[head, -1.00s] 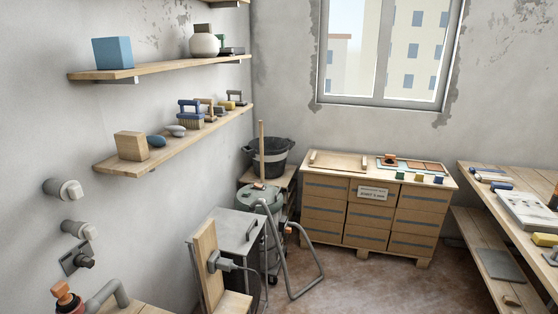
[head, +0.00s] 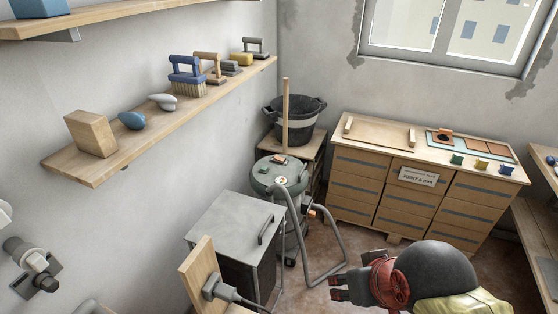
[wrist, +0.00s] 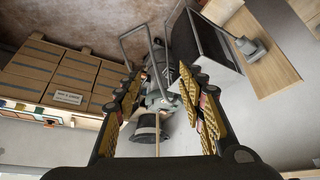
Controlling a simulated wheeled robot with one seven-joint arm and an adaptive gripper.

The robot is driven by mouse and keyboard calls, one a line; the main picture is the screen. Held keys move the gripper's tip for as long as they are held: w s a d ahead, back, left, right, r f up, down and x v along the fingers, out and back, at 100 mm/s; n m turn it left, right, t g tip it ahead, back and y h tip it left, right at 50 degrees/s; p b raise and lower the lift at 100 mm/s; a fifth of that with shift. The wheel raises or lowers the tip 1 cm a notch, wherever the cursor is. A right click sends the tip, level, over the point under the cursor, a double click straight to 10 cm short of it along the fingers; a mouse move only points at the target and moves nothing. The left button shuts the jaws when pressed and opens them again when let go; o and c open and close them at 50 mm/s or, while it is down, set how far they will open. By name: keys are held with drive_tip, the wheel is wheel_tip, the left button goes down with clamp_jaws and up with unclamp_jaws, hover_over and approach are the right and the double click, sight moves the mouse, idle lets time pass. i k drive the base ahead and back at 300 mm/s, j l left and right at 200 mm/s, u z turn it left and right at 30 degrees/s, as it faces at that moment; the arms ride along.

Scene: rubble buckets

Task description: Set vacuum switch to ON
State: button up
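The vacuum (head: 277,190) is a grey-green canister in the middle of the head view, standing beyond a grey metal cabinet. A grey looped tube stands at its right side. Its lid bears a small reddish part and a pale round mark (head: 281,181); the switch and its setting are too small to tell. My gripper (head: 343,288) is at the lower right of the head view, nearer than the vacuum and apart from it. In the upside-down wrist view my gripper (wrist: 163,95) has its two fingers wide apart with nothing between them; the vacuum (wrist: 158,101) shows beyond, partly hidden.
The grey cabinet (head: 236,222) and a wooden board with a plug (head: 203,270) stand left of the vacuum. A black bucket (head: 294,112) is behind it. A drawer chest (head: 385,190) is to the right. Brown floor is open between chest and cabinet.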

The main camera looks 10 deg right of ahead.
sight(277, 158)
drive_tip(key=i+l, duration=0.2)
drive_tip(key=i, duration=0.35)
drive_tip(key=i+l, duration=0.25)
drive_tip(key=i, duration=0.25)
drive_tip(key=i+l+u, duration=0.1)
drive_tip(key=i, duration=0.45)
drive_tip(key=i+l, duration=0.35)
drive_tip(key=i, duration=0.15)
